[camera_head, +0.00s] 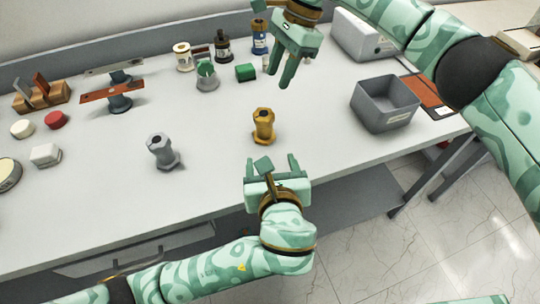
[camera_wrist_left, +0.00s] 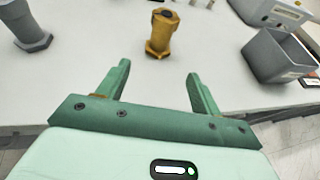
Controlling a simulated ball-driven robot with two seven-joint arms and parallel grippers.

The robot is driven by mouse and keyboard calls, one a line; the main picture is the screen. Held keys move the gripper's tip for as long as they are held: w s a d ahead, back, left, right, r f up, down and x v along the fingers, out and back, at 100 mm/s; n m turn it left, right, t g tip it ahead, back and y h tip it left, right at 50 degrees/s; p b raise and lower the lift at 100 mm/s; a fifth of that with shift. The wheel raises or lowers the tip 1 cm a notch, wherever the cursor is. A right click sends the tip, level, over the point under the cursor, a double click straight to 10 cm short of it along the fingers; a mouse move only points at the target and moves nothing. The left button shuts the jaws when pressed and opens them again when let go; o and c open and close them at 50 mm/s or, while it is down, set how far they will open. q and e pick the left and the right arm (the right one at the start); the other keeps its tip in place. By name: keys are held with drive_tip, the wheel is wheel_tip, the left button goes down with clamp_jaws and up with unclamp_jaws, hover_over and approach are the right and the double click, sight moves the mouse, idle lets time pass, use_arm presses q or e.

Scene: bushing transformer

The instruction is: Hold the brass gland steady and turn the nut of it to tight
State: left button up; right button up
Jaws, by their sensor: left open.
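The brass gland (camera_head: 263,126) stands upright on the white bench, with a hexagonal base and a nut at its top. It also shows in the left wrist view (camera_wrist_left: 160,35), ahead of and between the fingers. My left gripper (camera_head: 273,163) is open and empty at the bench's front edge, a short way in front of the gland and apart from it. My right gripper (camera_head: 287,82) hangs above the bench behind the gland, fingers pointing down. Its fingers look close together, and I cannot tell whether they are shut.
A grey gland (camera_head: 163,151) stands to the left. A grey open bin (camera_head: 386,103) stands to the right. Several bottles, a green block (camera_head: 246,72) and a grey pot (camera_head: 207,78) are at the back. The bench around the brass gland is clear.

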sight(265, 134)
use_arm(q)
drive_tip(key=x, duration=1.6)
drive_tip(key=shift+f, duration=0.15)
